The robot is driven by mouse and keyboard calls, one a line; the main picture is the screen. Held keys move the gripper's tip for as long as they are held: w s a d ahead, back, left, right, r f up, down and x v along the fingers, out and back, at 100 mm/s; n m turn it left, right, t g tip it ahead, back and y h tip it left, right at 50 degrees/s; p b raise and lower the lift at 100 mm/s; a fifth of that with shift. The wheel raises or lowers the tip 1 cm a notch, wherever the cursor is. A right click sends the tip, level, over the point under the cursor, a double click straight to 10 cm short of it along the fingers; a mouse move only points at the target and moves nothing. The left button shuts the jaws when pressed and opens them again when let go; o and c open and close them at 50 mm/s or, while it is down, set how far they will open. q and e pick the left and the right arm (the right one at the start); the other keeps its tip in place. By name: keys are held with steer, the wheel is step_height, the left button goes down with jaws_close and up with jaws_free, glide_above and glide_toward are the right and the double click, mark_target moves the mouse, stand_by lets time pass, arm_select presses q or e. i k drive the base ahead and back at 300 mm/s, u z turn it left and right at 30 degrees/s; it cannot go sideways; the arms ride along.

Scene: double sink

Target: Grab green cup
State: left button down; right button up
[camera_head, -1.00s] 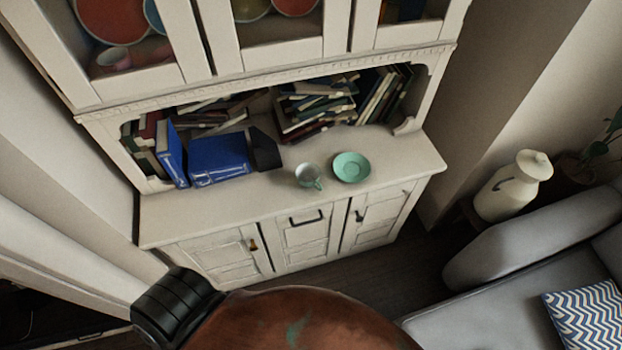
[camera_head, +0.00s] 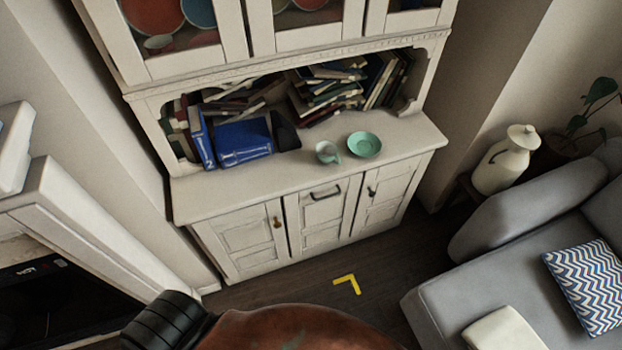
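The green cup (camera_head: 328,153) stands on the counter of the white cabinet (camera_head: 300,172), near its front edge. Its inside looks pale grey and its green handle points to the lower right. A green saucer (camera_head: 364,144) lies just right of it, with no cup on it. Neither of my grippers shows in the head view, so I cannot see whether they are open or shut.
Blue books (camera_head: 243,142) and piled books fill the shelf behind the cup. A grey sofa (camera_head: 480,270) with a patterned cushion (camera_head: 588,287) and a white jug (camera_head: 507,160) stand right. A yellow corner mark (camera_head: 347,283) lies on the clear floor before the cabinet.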

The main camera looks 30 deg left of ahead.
mark_target(327, 150)
steer(key=z, duration=0.05)
steer(key=k, duration=0.3)
steer(key=u, duration=0.9)
steer(key=i, duration=0.85)
steer(key=u, duration=0.75)
